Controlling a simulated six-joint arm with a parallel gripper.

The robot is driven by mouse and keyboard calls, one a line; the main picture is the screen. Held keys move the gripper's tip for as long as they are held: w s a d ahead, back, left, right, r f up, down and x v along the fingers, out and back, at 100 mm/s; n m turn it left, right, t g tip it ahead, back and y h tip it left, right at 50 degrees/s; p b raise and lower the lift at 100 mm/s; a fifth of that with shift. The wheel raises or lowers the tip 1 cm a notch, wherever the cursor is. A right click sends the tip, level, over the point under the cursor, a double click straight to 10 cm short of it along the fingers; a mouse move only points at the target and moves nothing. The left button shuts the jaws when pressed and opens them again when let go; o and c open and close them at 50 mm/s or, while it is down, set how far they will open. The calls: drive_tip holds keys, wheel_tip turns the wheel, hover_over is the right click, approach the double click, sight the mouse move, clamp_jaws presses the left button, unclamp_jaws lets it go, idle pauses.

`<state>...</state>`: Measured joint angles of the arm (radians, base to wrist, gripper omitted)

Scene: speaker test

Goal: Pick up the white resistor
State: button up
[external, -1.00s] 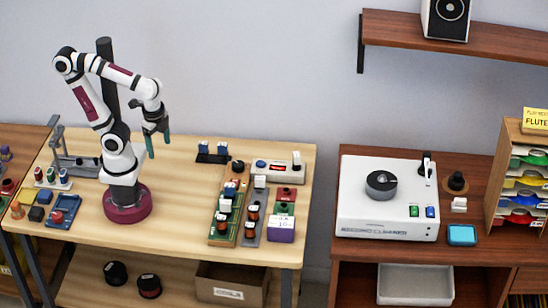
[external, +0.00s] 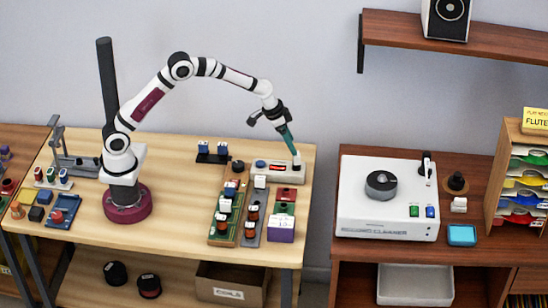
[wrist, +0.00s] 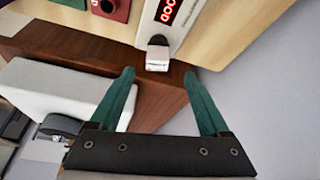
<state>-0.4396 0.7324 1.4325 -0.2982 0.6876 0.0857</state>
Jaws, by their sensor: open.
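A small white block (external: 297,166) with a dark part sits at the right end of the grey meter box with a red display. It looks like the white resistor, though it is too small to be sure. In the wrist view the block (wrist: 157,60) lies ahead of and between the fingertips, at the end of the meter. My gripper (external: 292,152) is open and tilted downward just above that end of the meter. In the wrist view its two green fingers (wrist: 159,74) are spread with nothing between them. The fingertips partly hide the block in the external view.
The meter (external: 274,171) stands at the back right of the wooden bench. Boards with several components (external: 226,215) and a purple-white box (external: 281,229) are in front of it. A record cleaner (external: 388,215) stands on the separate cabinet to the right, across a gap.

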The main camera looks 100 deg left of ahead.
sight(297, 161)
drive_tip(key=x, duration=0.6)
drive_tip(key=shift+w+d+f, duration=0.15)
drive_tip(key=shift+d+f, duration=0.05)
clamp_jaws()
